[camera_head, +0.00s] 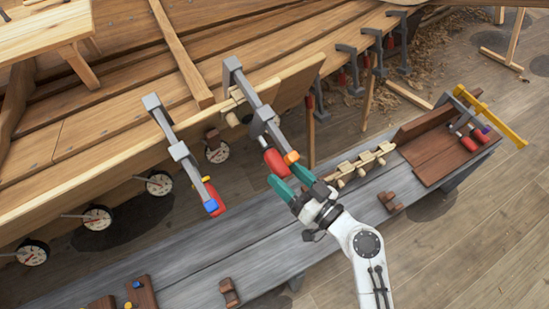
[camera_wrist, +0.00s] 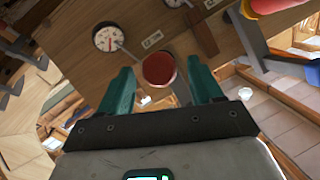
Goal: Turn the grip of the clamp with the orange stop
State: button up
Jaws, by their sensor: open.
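The clamp with the orange stop (camera_head: 291,157) hangs on the hull's plank edge. Its grey bar (camera_head: 251,93) slopes down to the right, and its red grip (camera_head: 275,162) is beside the orange stop. My gripper (camera_head: 287,178) has teal fingers, open, just below the grip's lower end. In the wrist view the grip's round red end (camera_wrist: 159,69) shows between the two open fingertips (camera_wrist: 160,78), with gaps on both sides. The fingers are not closed on it. The rest of the grip is hidden behind its end in that view.
A second clamp with a blue stop (camera_head: 211,206) and red grip hangs to the left. Dial gauges (camera_head: 159,183) line the hull's underside. A grey bench (camera_head: 190,267) runs below, bearing wooden pieces and a brown tray (camera_head: 440,155). More clamps (camera_head: 373,50) hang at the back.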

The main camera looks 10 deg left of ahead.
aim_at(274, 165)
jog(key=shift+p+x, duration=0.45)
jog(key=shift+x, duration=2)
jog(key=shift+c, duration=0.5)
jog(key=c, duration=0.9)
jog(key=shift+o, duration=0.2)
jog(key=shift+f+b, duration=0.15)
jog(key=shift+b, duration=0.4)
jog(key=m+g+y+b, duration=0.1)
jog(key=b, duration=0.1)
jog(key=shift+f+b, duration=0.1)
jog(key=shift+b, duration=0.3)
jog(key=m+g+y+b, duration=0.1)
jog(key=m+y+b, duration=0.1)
jog(key=b, duration=0.3)
jog(key=shift+s+m, duration=0.15)
jog(key=shift+m, duration=0.45)
jog(key=m+y+b, duration=0.1)
jog(key=b, duration=0.1)
jog(key=m+y+b, duration=0.1)
jog(key=m+b, duration=0.1)
jog(key=shift+r+g, duration=0.25)
jog(key=shift+g, duration=0.05)
jog(key=shift+s+r+m+y+b, duration=0.1)
jog(key=shift+r+m+y+b, duration=0.1)
jog(key=shift+m+y+b, duration=0.85)
